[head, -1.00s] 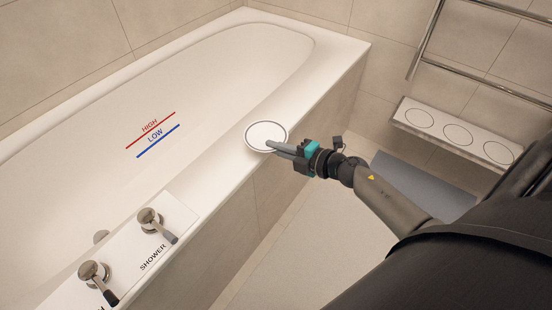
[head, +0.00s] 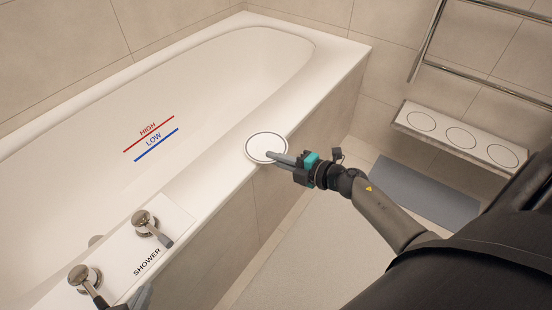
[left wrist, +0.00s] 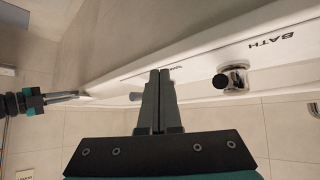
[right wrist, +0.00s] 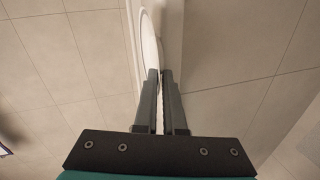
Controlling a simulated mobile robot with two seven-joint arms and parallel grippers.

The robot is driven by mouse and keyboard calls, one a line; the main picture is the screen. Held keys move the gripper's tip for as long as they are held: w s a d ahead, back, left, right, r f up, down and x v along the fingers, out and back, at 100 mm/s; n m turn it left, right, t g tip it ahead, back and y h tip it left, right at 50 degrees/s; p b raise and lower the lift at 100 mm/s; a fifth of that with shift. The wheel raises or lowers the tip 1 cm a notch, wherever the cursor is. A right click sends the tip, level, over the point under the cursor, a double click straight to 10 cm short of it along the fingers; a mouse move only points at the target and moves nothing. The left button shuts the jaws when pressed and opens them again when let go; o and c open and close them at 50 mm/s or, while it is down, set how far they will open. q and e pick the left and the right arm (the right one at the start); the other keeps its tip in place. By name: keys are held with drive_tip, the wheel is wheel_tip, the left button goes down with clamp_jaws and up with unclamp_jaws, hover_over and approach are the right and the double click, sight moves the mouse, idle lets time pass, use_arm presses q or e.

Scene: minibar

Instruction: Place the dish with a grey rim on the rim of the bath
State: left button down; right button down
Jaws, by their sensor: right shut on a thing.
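The white dish with a thin grey rim (head: 264,146) is at the front rim of the bath (head: 215,172), overlapping its outer edge in the head view. I cannot tell whether it touches the rim. My right gripper (head: 272,156) is shut on the dish's near edge. In the right wrist view the dish (right wrist: 150,40) is seen nearly edge-on at the fingertips. My left gripper (left wrist: 160,73) is shut and empty, beside the bath's tap end. Only a bit of it (head: 141,298) shows at the bottom of the head view.
Two metal taps (head: 145,222) stand on the rim near the SHOWER label. A white shelf with round dish-like circles (head: 460,138) is on the wall at right, under a towel rail (head: 432,40). A grey mat (head: 425,190) lies on the floor. The rim beyond the dish is clear.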

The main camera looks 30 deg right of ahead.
drive_tip(key=shift+f, duration=0.1)
drive_tip(key=c, duration=1.4)
unclamp_jaws()
drive_tip(key=o, duration=0.4)
